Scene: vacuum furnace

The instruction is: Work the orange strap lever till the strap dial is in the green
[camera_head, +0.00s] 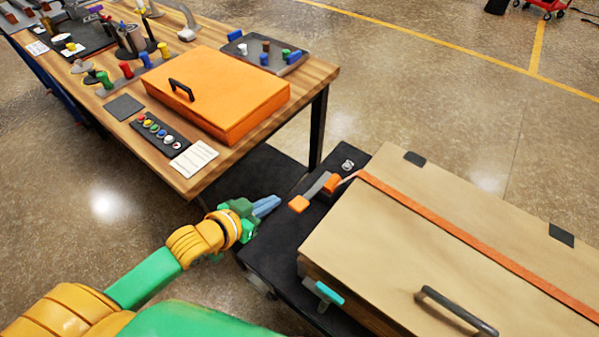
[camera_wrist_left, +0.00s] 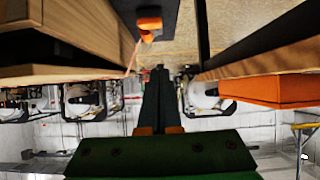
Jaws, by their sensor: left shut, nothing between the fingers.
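The orange strap lever (camera_head: 314,191) has a grey arm with an orange grip at its near end and an orange block by the crate. An orange strap (camera_head: 440,222) runs from there across the tan crate lid. A small round fitting (camera_head: 347,165), perhaps the strap dial, sits behind the lever; its face is too small to read. My left gripper (camera_head: 268,205) is shut and empty, just left of the lever grip and apart from it. In the left wrist view its fingers (camera_wrist_left: 158,75) are together, with the orange lever end (camera_wrist_left: 149,23) beyond them. My right gripper is out of view.
The tan crate (camera_head: 400,255) has a dark handle (camera_head: 456,311) and a teal T-handle (camera_head: 328,295) by its side. It rests on a black platform (camera_head: 268,247). A wooden workbench (camera_head: 318,72) carries an orange case (camera_head: 215,95) and small parts. Open floor lies beyond.

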